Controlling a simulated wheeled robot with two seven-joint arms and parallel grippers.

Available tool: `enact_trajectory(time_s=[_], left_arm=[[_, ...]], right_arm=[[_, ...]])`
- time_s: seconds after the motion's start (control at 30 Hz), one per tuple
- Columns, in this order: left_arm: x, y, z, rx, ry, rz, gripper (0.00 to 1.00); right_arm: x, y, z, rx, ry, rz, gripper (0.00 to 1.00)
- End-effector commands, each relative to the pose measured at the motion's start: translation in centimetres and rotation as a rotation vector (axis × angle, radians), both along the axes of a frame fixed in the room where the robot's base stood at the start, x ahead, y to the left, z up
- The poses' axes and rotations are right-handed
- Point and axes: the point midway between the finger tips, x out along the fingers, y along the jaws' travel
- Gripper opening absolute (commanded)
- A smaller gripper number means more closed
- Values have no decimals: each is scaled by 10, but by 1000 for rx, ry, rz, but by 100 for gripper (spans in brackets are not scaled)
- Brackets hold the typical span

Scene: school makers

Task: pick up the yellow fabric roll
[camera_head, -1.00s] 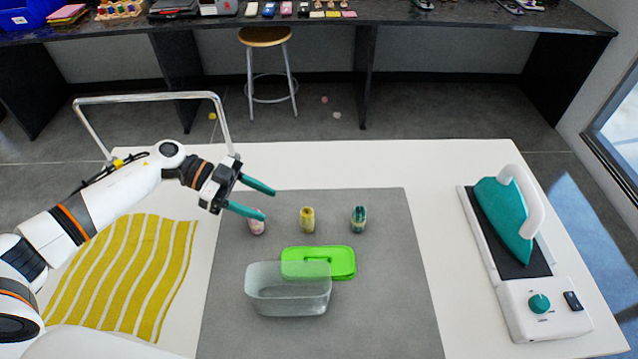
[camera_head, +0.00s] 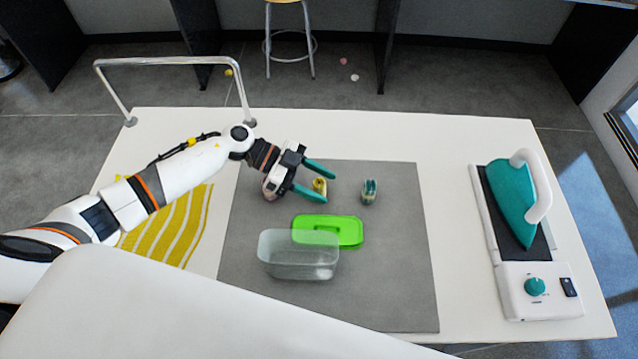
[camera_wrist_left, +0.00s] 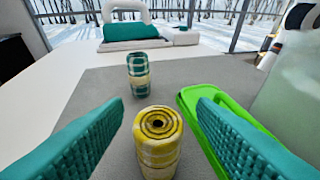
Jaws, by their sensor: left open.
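The yellow fabric roll (camera_head: 319,187) stands upright on the grey mat (camera_head: 390,290). In the left wrist view the yellow roll (camera_wrist_left: 158,140) is between the two teal fingers, with visible gaps on both sides. My left gripper (camera_head: 322,183) is open, its fingers reaching either side of the roll; it also shows in the left wrist view (camera_wrist_left: 160,135). My right gripper is not seen. The pink roll is hidden behind the left gripper in the head view.
A green-teal roll (camera_head: 369,191) stands to the right. A green lid (camera_head: 345,232) and a clear box (camera_head: 298,262) lie nearer. An iron (camera_head: 515,200) rests on its base at the right. Striped yellow cloth (camera_head: 170,235) lies left.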

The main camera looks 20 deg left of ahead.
Motion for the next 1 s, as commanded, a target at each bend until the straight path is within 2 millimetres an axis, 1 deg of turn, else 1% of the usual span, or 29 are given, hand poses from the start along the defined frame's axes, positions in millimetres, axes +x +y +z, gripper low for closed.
enact_trajectory(time_s=[0.03,0.13,0.37,0.4,0.47,0.6,0.67,0.7,1.0], left_arm=[[1,-6,-1,-1,1,1,52],[1,-13,-5,0,-1,2,52],[1,-15,-7,1,-2,1,52],[1,-15,-7,1,-2,1,49],[1,-15,-7,1,-2,1,39],[1,-14,-7,1,-1,1,16],[1,-14,-7,1,-1,1,6],[1,-14,-7,1,-2,1,4],[1,-14,-4,2,-3,1,4]], right_arm=[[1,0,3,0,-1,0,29],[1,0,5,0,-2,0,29],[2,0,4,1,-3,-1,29],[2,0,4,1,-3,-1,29],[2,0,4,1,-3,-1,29],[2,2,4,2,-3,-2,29],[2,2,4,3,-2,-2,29],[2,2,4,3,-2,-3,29],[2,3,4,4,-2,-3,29]])
